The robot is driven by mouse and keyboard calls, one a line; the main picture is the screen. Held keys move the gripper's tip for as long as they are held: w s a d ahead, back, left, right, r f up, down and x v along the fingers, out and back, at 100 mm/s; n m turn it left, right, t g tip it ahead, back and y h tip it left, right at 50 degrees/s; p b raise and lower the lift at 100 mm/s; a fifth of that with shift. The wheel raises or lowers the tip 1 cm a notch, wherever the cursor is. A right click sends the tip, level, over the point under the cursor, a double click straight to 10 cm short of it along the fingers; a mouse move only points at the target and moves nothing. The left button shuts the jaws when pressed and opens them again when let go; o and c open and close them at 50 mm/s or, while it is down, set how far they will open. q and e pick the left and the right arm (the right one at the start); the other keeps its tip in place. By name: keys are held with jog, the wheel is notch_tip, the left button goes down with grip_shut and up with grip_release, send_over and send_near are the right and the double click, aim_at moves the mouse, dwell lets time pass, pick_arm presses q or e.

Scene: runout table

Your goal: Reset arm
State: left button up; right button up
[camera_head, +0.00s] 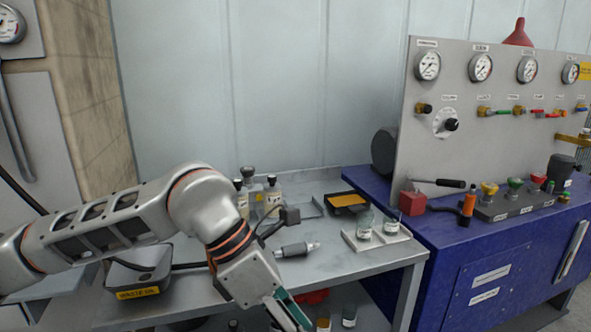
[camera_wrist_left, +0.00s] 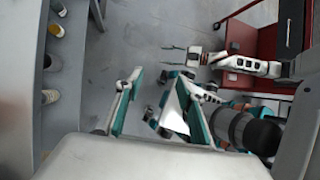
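My left arm (camera_head: 110,225) comes in from the left in the head view and bends down over the front of the grey table. My left gripper (camera_wrist_left: 160,88) shows in the left wrist view with its two teal fingers apart and nothing between them. In the head view only part of it shows at the bottom edge, in front of the table. My right arm (camera_wrist_left: 250,65) shows in the left wrist view, reaching left above the floor. Its gripper (camera_wrist_left: 172,56) has its fingers apart and looks empty. The right arm is not in the head view.
The grey table (camera_head: 345,265) holds a waste tray (camera_head: 140,270), bottles (camera_head: 272,195), a grey cylindrical tool (camera_head: 297,249), a yellow-topped tray (camera_head: 348,202) and jars (camera_head: 364,226). A blue bench (camera_head: 450,240) with a gauge panel (camera_head: 460,120) stands right. Bottles (camera_wrist_left: 52,62) stand on a lower shelf.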

pick_arm(q)
jog(key=s+d+r+n+g+h+p, duration=0.1)
jog(key=s+d+r+n+g+h, duration=0.4)
jog(key=s+d+r+h, duration=0.45)
jog(key=w+a+f+n+t+h+p, duration=0.1)
jog(key=w+a+f+n+t+h, duration=0.2)
jog(key=w+n+t, duration=0.55)
jog(key=w+a+f+n+t+h, duration=0.1)
jog(key=w+a+f+n+t, duration=0.35)
jog(key=n+t, duration=0.7)
jog(key=w+a+f+n+t+y+p, duration=0.1)
jog(key=w+a+f+n+t+y, duration=0.25)
jog(key=a+f+n+y, duration=0.75)
jog(key=s+a+f+n+g+y, duration=0.2)
jog(key=s+f, duration=0.4)
jog(key=f, duration=0.3)
jog(key=s+a+f+n+g+y, duration=0.2)
jog(key=s+a+f+n, duration=0.3)
jog(key=f, duration=0.5)
jog(key=s+a+f+n+g+y, duration=0.2)
jog(key=s+a+f, duration=0.3)
jog(key=f, duration=0.4)
jog(key=shift+s+f+n+g+p, duration=0.2)
jog(key=shift+s+n+g+p, duration=0.2)
jog(key=shift+s+n, duration=0.45)
